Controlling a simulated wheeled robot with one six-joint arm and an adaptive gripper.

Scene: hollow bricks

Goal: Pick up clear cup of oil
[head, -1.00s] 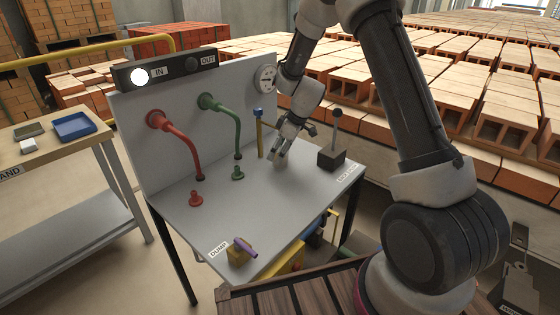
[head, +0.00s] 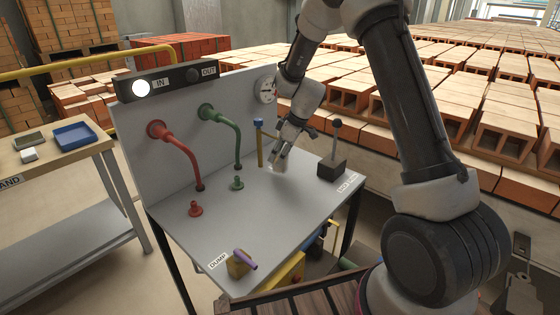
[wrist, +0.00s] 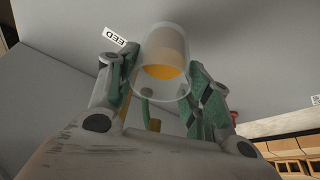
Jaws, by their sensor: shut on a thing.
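The clear cup (wrist: 170,88) shows in the wrist view, with amber oil (wrist: 162,71) inside it. My gripper (wrist: 165,82) is shut on the cup, one green-padded finger on each side. In the head view my gripper (head: 281,152) points down over the grey bench, between the blue-topped yellow rod and the black lever box. The cup (head: 277,168) shows there only as a faint pale shape at the fingertips. I cannot tell whether its base touches the bench.
The grey bench (head: 215,240) carries a red pipe (head: 182,150), a green pipe (head: 232,133), a yellow rod (head: 259,148) and a black lever box (head: 332,169). A purple-handled dump valve (head: 240,263) sits at the front. The bench middle is clear.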

